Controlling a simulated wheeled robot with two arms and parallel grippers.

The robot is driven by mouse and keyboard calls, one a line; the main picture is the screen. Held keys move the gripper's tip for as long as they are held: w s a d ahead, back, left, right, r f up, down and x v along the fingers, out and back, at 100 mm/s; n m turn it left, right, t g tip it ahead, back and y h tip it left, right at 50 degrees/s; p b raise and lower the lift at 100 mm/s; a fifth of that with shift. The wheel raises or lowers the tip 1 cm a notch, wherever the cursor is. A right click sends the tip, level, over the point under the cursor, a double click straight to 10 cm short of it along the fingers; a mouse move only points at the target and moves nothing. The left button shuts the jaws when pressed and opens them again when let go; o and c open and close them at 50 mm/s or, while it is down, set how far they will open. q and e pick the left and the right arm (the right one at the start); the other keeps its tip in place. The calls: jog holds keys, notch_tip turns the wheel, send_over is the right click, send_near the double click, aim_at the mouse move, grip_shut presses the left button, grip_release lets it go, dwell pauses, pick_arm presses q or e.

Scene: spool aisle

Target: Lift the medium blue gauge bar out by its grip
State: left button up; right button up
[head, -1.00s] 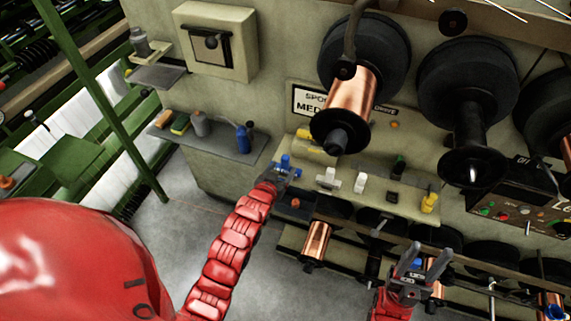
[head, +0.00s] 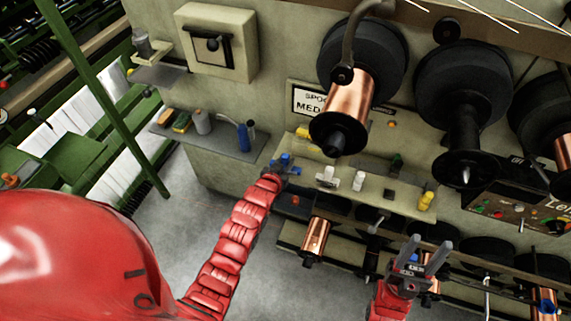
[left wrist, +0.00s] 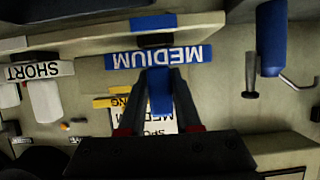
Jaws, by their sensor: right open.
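The medium blue gauge bar (left wrist: 190,57) carries a "MEDIUM" label, upside down in the left wrist view. Its blue grip (left wrist: 160,92) is between the two fingers of my left gripper (left wrist: 161,80). I cannot tell whether the fingers press on it. In the head view my left gripper (head: 284,170) is at the blue grip (head: 285,158) at the left end of the ledge, and hides part of it. My right gripper (head: 425,254) is open and empty, low in front of the lower spools.
White blocks (head: 358,181) and a yellow one (head: 426,201) stand along the ledge right of the blue bar. A side shelf (head: 222,139) at left holds bottles, one blue. Copper spools (head: 347,98) project above and below the ledge. Grey floor is free at lower left.

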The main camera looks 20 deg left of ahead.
aim_at(286, 160)
pick_arm(q)
grip_shut()
jog(key=shift+r+b, duration=0.85)
jog(key=shift+s+d+r+b, duration=0.25)
jog(key=shift+s+r+b, duration=0.45)
jog(key=shift+b, duration=0.2)
jog(key=s+d+r, duration=0.1)
jog(key=s+d, duration=0.1)
jog(key=s, duration=0.5)
jog(key=s+d+r, duration=0.1)
jog(key=s+d, duration=0.1)
jog(key=s, duration=0.4)
jog(key=shift+s+d, duration=0.4)
